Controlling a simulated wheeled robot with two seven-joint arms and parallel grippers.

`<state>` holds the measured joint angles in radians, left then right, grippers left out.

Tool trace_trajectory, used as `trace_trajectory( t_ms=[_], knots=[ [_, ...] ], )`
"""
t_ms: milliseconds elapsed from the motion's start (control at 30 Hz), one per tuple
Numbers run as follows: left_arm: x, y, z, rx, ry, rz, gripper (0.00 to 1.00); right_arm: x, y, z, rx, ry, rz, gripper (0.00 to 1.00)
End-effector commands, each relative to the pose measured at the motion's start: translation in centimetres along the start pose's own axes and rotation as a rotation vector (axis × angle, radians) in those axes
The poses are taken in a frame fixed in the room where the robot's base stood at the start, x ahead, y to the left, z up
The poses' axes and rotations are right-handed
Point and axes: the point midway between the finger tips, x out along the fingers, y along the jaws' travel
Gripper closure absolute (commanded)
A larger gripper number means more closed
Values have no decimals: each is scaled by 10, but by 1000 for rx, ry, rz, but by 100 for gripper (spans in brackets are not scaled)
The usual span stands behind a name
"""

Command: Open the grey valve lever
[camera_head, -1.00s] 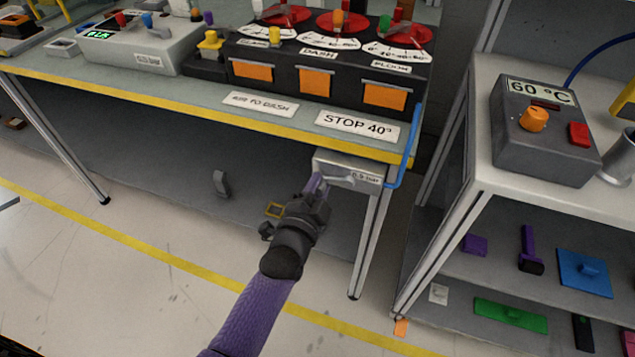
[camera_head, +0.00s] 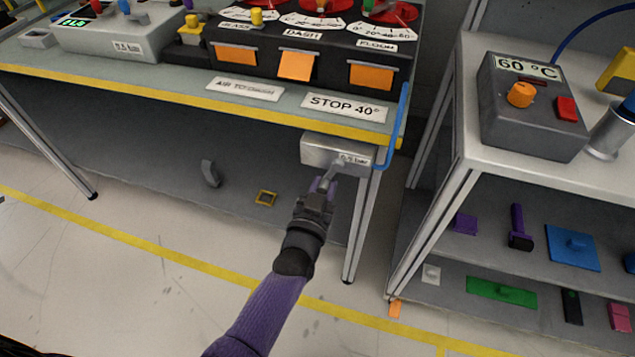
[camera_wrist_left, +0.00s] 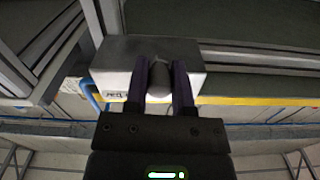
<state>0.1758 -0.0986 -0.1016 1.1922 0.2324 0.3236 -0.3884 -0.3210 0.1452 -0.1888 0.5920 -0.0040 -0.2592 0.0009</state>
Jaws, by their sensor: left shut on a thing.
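The grey valve lever (camera_head: 337,166) sticks out from the front of a light grey valve box (camera_head: 322,151) under the table's front right corner. My left gripper (camera_head: 325,186) reaches up to it from below. In the left wrist view the lever's rounded grey end (camera_wrist_left: 159,82) sits between the two purple fingers of my left gripper (camera_wrist_left: 161,95), which are shut on it. The valve box (camera_wrist_left: 190,52) fills the space behind the fingers there. Part of the lever is hidden by the fingers in the head view. My right gripper is not in view.
A blue hose (camera_head: 397,130) runs from the tabletop down to the valve box beside a table leg (camera_head: 362,225). A "STOP 40°" label (camera_head: 345,107) lies on the table above. A shelf unit with a grey 60 °C control box (camera_head: 530,105) stands at the right.

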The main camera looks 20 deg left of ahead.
Motion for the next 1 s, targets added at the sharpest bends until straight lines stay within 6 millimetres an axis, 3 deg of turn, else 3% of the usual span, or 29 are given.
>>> trace_trajectory(
  t_ms=[500, 1000],
  knots=[
    [0, 18, 3, -335, -3, 0, 100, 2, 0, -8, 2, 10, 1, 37],
    [0, 22, 2, -407, -2, 1, 100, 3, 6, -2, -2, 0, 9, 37]
  ],
)
